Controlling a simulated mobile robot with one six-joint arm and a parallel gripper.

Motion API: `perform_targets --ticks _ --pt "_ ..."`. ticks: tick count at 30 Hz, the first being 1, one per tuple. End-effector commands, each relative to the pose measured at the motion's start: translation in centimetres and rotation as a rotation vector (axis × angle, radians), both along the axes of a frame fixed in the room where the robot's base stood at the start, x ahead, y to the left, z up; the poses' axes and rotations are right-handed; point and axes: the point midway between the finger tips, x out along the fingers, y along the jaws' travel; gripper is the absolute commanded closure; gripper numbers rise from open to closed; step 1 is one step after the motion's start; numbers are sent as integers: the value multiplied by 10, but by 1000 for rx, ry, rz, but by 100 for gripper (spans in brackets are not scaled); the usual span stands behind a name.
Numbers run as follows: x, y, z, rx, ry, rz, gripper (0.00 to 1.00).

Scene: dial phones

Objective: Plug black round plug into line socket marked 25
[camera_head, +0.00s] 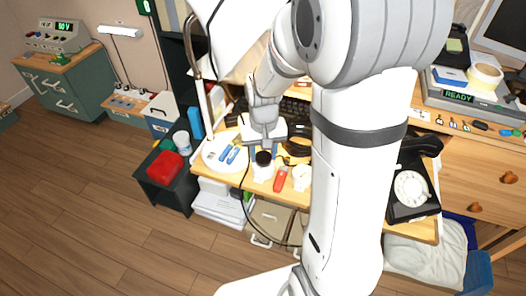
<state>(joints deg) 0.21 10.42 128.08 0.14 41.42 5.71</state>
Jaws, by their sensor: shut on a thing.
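My gripper (266,146) is over the wooden desk, pointing down. It is shut on a small dark thing that looks like the black round plug (264,157), just above or in front of a white cup-like item (263,172); I cannot tell whether they touch. A thin black cable (243,203) runs down past the desk's front edge. A black dial phone (410,190) stands at the right of the desk. No number 25 is readable, so I cannot tell which socket is marked so. My arm hides the middle of the desk.
A low shelf with a red box (165,168) stands left. A panel with small fittings (126,103) and green cabinet (75,85) are farther left.

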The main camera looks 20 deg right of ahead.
Motion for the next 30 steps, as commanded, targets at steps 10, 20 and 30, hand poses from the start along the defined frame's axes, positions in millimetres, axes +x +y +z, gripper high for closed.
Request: perform_targets --ticks 10,20,30 --pt "0 0 -2 0 0 0 77" --pt "0 0 -10 0 1 -1 77" --pt "0 0 -13 0 1 -1 77"
